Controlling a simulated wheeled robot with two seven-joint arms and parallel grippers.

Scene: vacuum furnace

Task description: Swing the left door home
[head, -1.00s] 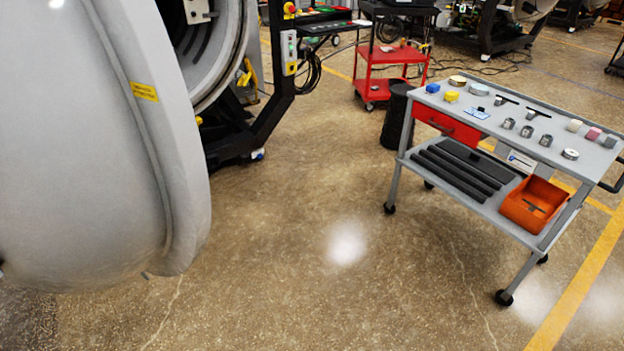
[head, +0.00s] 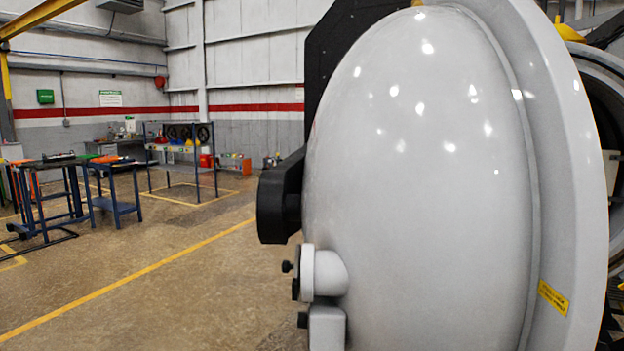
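The left door (head: 430,180) is a large grey domed furnace door with a thick rim and a yellow label near its lower right edge. It fills the middle and right of the head view and stands open, swung away from the furnace mouth (head: 601,130), a strip of which shows at the far right. A black hinge bracket (head: 281,198) and grey fittings with black knobs (head: 322,273) are on its left side. Neither of my grippers is in view.
Blue workbenches (head: 115,185) and a blue-framed rack (head: 180,155) stand at the back left before a grey wall with a red stripe. A yellow floor line (head: 130,278) crosses the clear floor at left.

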